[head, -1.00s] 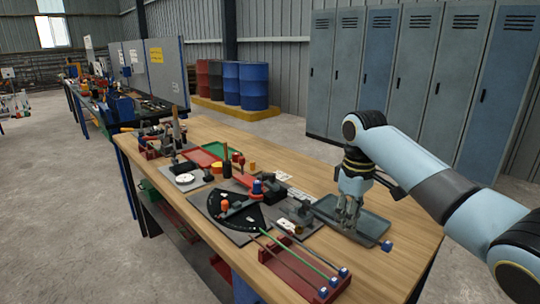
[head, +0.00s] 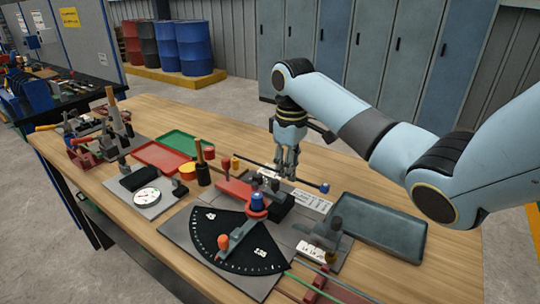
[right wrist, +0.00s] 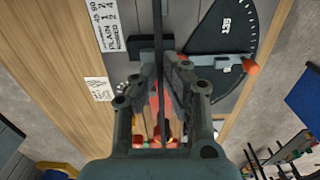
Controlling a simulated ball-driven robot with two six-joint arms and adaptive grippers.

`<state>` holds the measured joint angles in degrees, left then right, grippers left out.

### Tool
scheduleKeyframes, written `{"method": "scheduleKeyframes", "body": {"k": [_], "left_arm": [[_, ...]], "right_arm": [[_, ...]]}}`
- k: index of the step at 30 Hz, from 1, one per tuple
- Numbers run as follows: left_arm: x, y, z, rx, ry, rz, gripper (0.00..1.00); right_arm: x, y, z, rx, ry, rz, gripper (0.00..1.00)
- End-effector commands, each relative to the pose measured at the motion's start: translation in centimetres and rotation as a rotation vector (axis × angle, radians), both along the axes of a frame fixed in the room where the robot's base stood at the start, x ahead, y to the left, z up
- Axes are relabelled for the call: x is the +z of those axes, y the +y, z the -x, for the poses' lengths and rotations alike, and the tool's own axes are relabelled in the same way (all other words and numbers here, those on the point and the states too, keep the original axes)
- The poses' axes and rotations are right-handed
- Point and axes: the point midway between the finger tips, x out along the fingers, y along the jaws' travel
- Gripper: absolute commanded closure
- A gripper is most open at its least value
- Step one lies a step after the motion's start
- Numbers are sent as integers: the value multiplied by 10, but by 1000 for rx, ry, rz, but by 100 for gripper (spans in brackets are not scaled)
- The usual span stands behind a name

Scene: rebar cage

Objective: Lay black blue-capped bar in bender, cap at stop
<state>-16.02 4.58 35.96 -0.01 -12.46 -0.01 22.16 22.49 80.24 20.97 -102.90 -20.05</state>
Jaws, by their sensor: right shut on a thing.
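My right gripper (head: 287,172) points down and is shut on the black bar (head: 250,162). The bar's blue cap (head: 325,187) is at its right end in the head view. The bar is level or nearly so, over the back part of the bender, apparently above it. The bender has a grey plate (head: 180,232), a black angle dial (head: 225,250) and a blue-topped post (head: 257,201). In the right wrist view the bar (right wrist: 158,30) runs between the fingers, beside the dial (right wrist: 222,28); its cap is not visible there. My left gripper is out of view.
An empty grey tray (head: 378,228) lies right of the bender. Red (head: 155,156) and green (head: 187,142) trays and a round gauge (head: 147,197) are left. A red rack (head: 325,285) with coloured bars is in front.

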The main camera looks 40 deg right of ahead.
Motion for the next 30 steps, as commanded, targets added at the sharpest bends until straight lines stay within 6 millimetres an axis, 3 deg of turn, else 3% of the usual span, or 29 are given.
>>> {"method": "scheduleKeyframes", "body": {"k": [3, 7, 13, 19, 30], "left_arm": [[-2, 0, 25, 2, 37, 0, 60], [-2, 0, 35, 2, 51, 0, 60], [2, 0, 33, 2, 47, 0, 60], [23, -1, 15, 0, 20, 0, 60], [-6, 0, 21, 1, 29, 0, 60]], "right_arm": [[0, 0, 0, 0, 0, 0, 100], [0, 0, 0, 0, 0, 0, 100], [1, 1, 0, 1, -7, 21, 100], [4, 8, 0, 2, -48, 159, 100], [-51, 4, -1, 1, -50, 169, 100]]}}
